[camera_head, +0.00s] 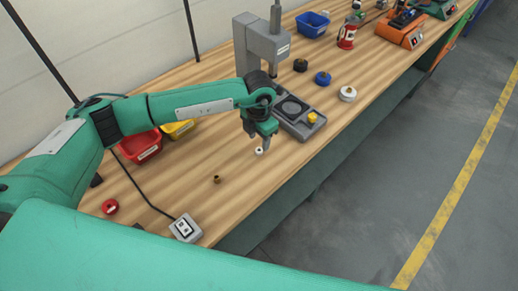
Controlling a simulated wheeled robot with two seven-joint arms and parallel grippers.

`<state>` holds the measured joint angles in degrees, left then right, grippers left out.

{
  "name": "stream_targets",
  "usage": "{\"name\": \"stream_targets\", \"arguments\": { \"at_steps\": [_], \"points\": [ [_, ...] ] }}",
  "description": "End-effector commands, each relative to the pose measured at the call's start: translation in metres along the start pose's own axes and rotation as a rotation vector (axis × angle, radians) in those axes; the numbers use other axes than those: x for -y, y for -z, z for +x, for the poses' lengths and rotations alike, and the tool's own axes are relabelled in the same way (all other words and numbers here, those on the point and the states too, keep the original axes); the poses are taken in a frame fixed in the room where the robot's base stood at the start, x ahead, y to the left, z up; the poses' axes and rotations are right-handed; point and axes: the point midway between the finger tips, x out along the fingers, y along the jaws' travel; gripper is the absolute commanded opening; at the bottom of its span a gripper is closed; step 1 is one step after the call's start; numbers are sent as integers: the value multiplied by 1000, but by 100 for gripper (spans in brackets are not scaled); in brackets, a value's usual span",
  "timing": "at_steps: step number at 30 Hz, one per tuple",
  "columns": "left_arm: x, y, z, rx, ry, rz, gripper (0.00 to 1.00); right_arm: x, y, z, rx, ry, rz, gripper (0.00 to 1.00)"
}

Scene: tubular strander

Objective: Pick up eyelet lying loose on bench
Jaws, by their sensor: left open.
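A small white ring with a dark hole (259,151), which looks like the eyelet, lies on the wooden bench (190,215). My left gripper (265,139) points down just above and beside it. The gripper is open; its fingers are small in view, and I cannot tell whether they touch the ring. A small brown bushing-like piece (217,179) stands on the bench nearer to me. My right gripper is not in view.
Red (140,147) and yellow (178,130) bins are behind my left arm. A switch box (186,228) with a cable sits at the front. Black, blue and white round pieces lie farther right.

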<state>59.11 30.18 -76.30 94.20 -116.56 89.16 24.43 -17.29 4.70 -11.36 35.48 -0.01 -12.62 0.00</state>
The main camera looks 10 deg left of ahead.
Motion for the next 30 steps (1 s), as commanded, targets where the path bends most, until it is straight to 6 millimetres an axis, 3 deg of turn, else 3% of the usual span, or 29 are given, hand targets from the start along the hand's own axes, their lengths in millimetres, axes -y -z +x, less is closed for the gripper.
{"name": "stream_targets", "arguments": {
  "at_steps": [3,9,17,18,25,30],
  "points": [
    [2,1,12,-5,2,-1,47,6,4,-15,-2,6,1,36],
    [3,1,40,-3,1,0,47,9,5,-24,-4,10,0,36],
    [2,0,45,0,1,0,47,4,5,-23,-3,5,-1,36],
    [2,0,45,0,1,0,45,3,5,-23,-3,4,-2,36],
    [2,0,45,0,1,0,0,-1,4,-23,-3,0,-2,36],
    [2,0,45,0,1,0,0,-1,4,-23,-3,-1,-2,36]
  ]
}}
